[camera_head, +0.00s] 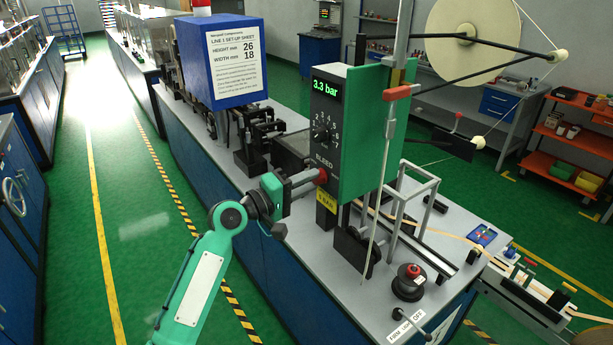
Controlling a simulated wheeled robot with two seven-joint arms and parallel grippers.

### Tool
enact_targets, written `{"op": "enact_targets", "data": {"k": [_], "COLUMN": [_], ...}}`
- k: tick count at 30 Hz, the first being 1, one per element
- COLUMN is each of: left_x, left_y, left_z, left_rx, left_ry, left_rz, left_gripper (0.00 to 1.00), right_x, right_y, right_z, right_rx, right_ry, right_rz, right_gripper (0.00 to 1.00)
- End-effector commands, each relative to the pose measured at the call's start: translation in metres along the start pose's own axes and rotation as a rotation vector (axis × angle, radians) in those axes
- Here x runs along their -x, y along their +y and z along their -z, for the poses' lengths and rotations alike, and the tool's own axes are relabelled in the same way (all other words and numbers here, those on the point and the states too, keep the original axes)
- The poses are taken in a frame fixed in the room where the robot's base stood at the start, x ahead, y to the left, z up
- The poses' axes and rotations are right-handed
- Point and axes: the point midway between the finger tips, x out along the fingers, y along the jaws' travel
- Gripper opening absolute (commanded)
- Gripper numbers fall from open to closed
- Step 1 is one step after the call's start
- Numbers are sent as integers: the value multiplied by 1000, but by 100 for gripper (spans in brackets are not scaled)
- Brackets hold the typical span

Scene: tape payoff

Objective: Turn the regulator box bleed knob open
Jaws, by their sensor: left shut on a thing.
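The regulator box (359,130) is a green upright box with a dark front panel and a green display reading 3.3 bar. A numbered dial (322,134) sits on the panel above the word BLEED. The red bleed knob (321,176) is low on the panel, partly hidden by my gripper. My left gripper (314,180) reaches in from the lower left and is shut on the bleed knob. A yellow label (326,196) is just below it. The knob's turn angle cannot be told. My right gripper is not in view.
The box stands on a grey-topped bench (300,237). A blue box with a set-up sheet (235,55) stands behind left. A large tape reel (472,40) hangs at upper right. A thin rod with a red clip (397,93) passes before the regulator box. Green floor is open at left.

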Motion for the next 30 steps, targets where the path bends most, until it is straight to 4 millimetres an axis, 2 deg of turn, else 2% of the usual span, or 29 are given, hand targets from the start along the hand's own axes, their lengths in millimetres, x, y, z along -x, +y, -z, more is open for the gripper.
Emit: {"op": "enact_targets", "data": {"k": [20, 21, 23, 24, 30], "left_x": [0, 0, 0, 0, 0], "left_y": [0, 0, 0, 0, 0], "left_z": [0, 0, 0, 0, 0], "left_rx": [61, 60, 60, 60, 59], "left_ry": [4, 4, 4, 4, 3], "left_rz": [0, 0, 0, 0, 0], "left_gripper": [4, 33, 44, 49, 49], "right_x": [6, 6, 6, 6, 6], "right_y": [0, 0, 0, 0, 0], "right_z": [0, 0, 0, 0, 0], "right_rx": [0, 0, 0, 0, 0], "right_ry": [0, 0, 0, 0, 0], "right_rz": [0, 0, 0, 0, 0], "right_gripper": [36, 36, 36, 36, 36]}}
